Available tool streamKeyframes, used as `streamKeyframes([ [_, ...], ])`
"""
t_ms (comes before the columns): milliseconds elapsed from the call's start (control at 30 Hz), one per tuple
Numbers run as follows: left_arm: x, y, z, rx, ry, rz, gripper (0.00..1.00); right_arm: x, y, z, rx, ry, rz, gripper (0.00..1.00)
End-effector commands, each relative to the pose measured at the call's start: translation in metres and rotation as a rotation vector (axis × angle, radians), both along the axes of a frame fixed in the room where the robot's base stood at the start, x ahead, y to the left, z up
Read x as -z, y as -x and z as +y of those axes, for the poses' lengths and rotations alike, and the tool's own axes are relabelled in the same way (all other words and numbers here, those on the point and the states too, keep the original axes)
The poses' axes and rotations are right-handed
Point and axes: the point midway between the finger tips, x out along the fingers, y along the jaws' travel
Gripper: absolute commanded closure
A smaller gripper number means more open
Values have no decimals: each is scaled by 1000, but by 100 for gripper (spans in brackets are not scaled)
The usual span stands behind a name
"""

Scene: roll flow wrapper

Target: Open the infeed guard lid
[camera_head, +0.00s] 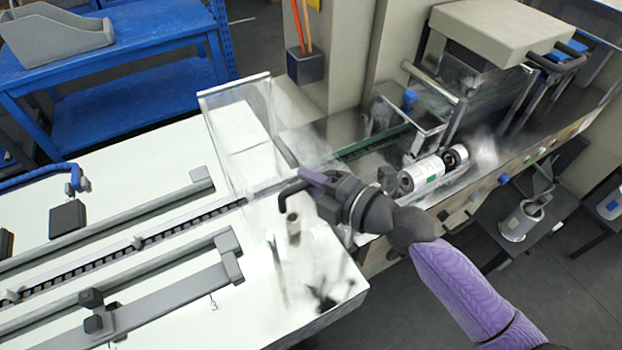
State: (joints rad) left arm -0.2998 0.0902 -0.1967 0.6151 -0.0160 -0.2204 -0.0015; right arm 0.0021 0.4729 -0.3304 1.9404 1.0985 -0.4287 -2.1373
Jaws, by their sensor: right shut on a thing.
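The infeed guard lid (235,125) is a clear panel with a pale top edge, over the infeed conveyor in the middle of the head view. Its clear faces are hard to trace, so I cannot tell its exact angle. My right gripper (296,188) reaches in from the lower right on a purple arm. Its dark jaws are shut at the near right side of the lid, on what appears to be part of the lid. The exact grip point is hidden by the gripper. My left gripper is not in view.
The conveyor track (160,236) runs between grey guide rails on the white table (205,315). A white film roll (425,172) sits on the machine at right. A holder (305,66) with orange sticks is on the column. A blue bench (130,55) stands at the back left.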

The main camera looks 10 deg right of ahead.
Motion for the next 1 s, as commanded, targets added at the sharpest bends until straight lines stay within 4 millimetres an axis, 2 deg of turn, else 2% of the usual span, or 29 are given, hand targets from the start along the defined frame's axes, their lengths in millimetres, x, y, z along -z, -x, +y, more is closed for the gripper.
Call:
streamKeyframes([
  [200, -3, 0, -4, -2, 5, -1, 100, -1, 0, 0, 0, 3, 7, 100],
  [367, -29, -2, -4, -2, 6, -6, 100, -23, -2, 1, -1, 14, 37, 100],
  [700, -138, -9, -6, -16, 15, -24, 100, -115, -24, 7, 1, 80, 233, 100],
  [833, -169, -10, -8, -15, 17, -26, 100, -147, -39, 12, 2, 110, 324, 100],
  [1000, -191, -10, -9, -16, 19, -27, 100, -178, -60, 19, 2, 143, 434, 100],
])
